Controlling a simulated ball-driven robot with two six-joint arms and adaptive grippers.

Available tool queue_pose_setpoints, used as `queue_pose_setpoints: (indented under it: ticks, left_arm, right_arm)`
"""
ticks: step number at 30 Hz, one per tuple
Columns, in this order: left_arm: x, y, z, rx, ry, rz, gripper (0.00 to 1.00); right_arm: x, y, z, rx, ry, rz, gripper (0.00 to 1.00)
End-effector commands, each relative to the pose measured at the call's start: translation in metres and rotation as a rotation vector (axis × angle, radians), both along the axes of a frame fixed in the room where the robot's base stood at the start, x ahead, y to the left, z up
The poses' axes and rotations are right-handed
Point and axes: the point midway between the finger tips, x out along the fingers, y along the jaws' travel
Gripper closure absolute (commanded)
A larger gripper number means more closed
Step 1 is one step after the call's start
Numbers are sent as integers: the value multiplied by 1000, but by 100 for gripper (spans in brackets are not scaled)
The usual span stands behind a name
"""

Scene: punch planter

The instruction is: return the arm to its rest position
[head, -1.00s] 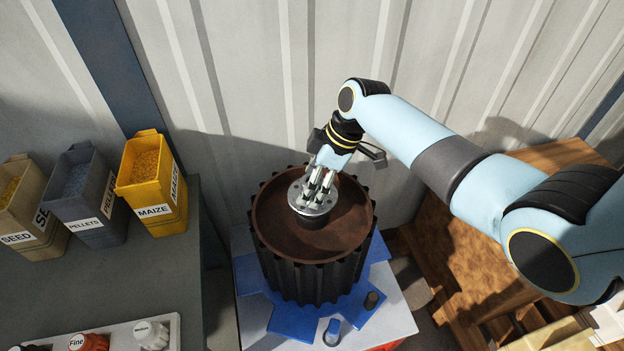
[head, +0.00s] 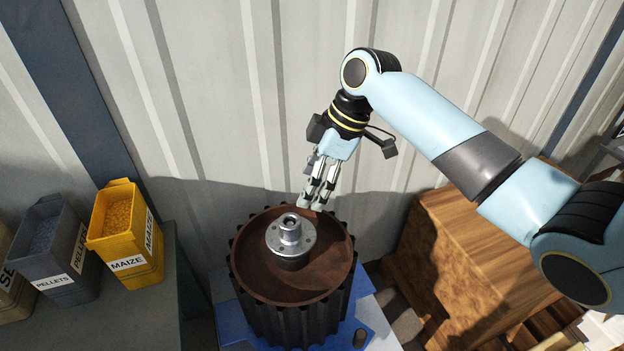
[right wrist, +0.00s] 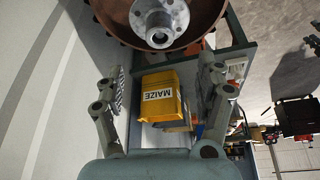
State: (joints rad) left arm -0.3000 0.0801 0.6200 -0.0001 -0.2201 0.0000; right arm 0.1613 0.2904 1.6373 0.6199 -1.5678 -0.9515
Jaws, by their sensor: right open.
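My right arm comes in from the right in the head view. My right gripper (head: 318,200) hangs just behind and above the far rim of the dark ribbed drum (head: 290,310), apart from the metal hub (head: 290,236). The hub stands at the centre of the drum's brown top. In the right wrist view the gripper (right wrist: 160,92) has its two fingers spread wide with nothing between them. The hub (right wrist: 158,24) shows at the top of that view. My left gripper is not in view.
A yellow MAIZE bin (head: 125,236) and a grey PELLETS bin (head: 55,250) stand at the left on a dark bench. A corrugated wall (head: 250,90) rises behind the drum. Wooden crates (head: 470,260) stand at the right. The drum sits on a blue-topped stand (head: 235,325).

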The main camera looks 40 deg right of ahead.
Motion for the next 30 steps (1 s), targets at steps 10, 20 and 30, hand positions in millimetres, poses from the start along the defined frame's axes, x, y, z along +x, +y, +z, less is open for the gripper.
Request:
queue_pose_setpoints:
  ticks: [10, 20, 30]
  left_arm:
    - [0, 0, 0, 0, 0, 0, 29]
    - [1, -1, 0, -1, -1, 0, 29]
    - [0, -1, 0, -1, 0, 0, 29]
  right_arm:
    - [0, 0, 0, 0, 0, 0, 28]
    - [-49, 10, -14, -45, 40, -141, 28]
    - [-161, 14, 2, -122, 56, -595, 28]
